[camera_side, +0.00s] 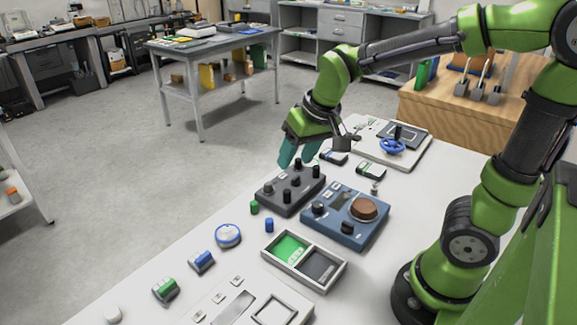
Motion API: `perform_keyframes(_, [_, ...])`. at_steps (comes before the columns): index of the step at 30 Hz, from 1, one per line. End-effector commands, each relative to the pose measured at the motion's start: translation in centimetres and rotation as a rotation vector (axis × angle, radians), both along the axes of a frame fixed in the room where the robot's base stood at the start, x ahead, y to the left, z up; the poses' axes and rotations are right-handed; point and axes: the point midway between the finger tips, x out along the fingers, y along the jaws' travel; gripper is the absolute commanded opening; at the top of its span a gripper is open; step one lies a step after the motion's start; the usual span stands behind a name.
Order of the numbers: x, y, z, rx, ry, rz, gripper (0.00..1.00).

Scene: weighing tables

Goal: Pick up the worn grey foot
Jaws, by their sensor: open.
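My gripper (297,160) has teal fingers, spread apart with nothing seen between them. It points down over the back edge of a dark grey block (271,205). Several dark grey and black pegs (284,195) stand upright on this block, one close by the fingertips. I cannot tell which of them, if any, is the worn grey foot. A small grey piece (375,188) also stands on the table, right of the block. A two-part tray (291,277) with one green and one dark grey compartment lies in front.
A blue device (347,236) with a brown round top stands right of the dark block. Small green (254,207) and blue (268,224) cylinders stand in front of the block. A blue-rimmed round dial (228,235) lies to the left. A board with a blue handwheel (392,146) is behind.

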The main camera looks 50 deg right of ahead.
Motion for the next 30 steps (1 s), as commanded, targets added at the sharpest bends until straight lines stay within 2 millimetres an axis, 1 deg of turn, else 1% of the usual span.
perform_keyframes(1, [1.6, -0.5, -0.7, -0.033, 0.021, -0.001, 0.52])
perform_keyframes(3, [3.4, -1.3, -1.3, -0.074, 0.032, -0.004, 0.52])
perform_keyframes(7, [6.0, -2.7, -1.5, -0.138, 0.029, -0.014, 0.52])
perform_keyframes(9, [6.9, -3.4, -0.9, -0.159, 0.007, -0.024, 0.52])
perform_keyframes(11, [7.2, -3.6, -1.0, -0.166, -0.002, -0.029, 0.52])
perform_keyframes(14, [7.7, -3.8, -2.6, -0.163, 0.003, -0.033, 0.52])
perform_keyframes(21, [9.5, -4.4, -7.5, -0.162, 0.005, -0.034, 0.52])
perform_keyframes(24, [10.2, -4.6, -9.3, -0.161, 0.003, -0.035, 0.52])
perform_keyframes(27, [10.8, -4.7, -10.5, -0.161, 0.002, -0.033, 0.52])
perform_keyframes(30, [11.0, -4.8, -11.1, -0.16, 0.0, -0.035, 0.52])
